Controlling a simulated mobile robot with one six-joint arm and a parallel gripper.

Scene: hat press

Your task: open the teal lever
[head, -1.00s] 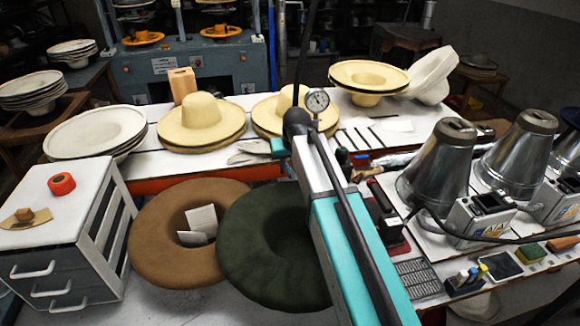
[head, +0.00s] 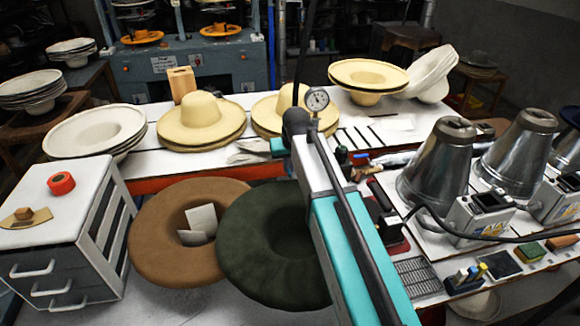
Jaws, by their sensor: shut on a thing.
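A long teal and pale grey beam (head: 352,245) runs from the middle of the head view down to the bottom edge. A black rod lies along it, and a round dial gauge (head: 317,100) stands at its far end. This beam is the largest teal thing in view; I cannot tell whether it is the teal lever or whether it is open. A small teal piece (head: 280,147) shows at the table edge just left of the beam's far end. No gripper jaws can be made out, so their place relative to the teal parts is not shown.
A brown felt hat (head: 155,240) and a dark green one (head: 262,262) lie left of the beam. A white drawer cabinet (head: 60,225) stands at the left. Straw hats (head: 200,118) sit on the white table behind. Metal cones (head: 440,165) and cables crowd the right.

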